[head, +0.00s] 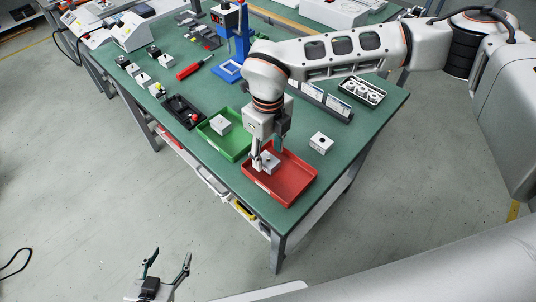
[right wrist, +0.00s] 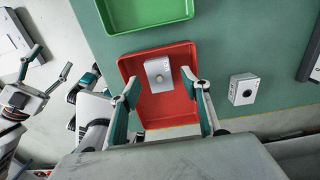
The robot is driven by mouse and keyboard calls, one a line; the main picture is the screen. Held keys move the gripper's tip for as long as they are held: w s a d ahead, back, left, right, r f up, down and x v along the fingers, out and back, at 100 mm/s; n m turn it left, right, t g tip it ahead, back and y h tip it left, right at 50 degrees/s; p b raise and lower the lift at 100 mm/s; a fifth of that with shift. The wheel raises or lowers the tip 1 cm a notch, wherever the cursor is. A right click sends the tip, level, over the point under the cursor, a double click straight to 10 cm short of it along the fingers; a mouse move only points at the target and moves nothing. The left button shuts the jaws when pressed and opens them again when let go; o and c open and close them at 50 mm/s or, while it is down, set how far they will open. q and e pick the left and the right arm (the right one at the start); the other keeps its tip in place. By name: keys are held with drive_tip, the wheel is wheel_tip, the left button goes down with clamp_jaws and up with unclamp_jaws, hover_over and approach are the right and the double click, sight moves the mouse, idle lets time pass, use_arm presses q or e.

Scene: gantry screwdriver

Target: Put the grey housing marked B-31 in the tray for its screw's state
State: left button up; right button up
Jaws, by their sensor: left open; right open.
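A grey housing (head: 271,161) is in the red tray (head: 296,186), near its far-left end; its marking is too small to read. My right gripper (head: 266,157) is over that tray, open, with its fingers on either side of the housing. In the right wrist view, the housing (right wrist: 158,74) lies between and just beyond the open fingertips (right wrist: 160,82). A second grey housing (head: 220,124) sits in the green tray (head: 235,150). A third (head: 321,143) stands on the table right of the red tray. My left gripper (head: 167,266) is open and empty, off the table's front.
A black tray (head: 182,108) with a red-knobbed item, a red screwdriver (head: 194,68) and several small blocks lie at the left. A blue stand (head: 236,45) is behind. A dark rack (head: 320,100) and a black-and-white tray (head: 362,91) stand at the right. Bare table surrounds the third housing.

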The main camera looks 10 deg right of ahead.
sight(268, 158)
wheel_tip(268, 158, up, 10)
drive_tip(key=shift+r, duration=0.15)
drive_tip(key=shift+s, duration=0.1)
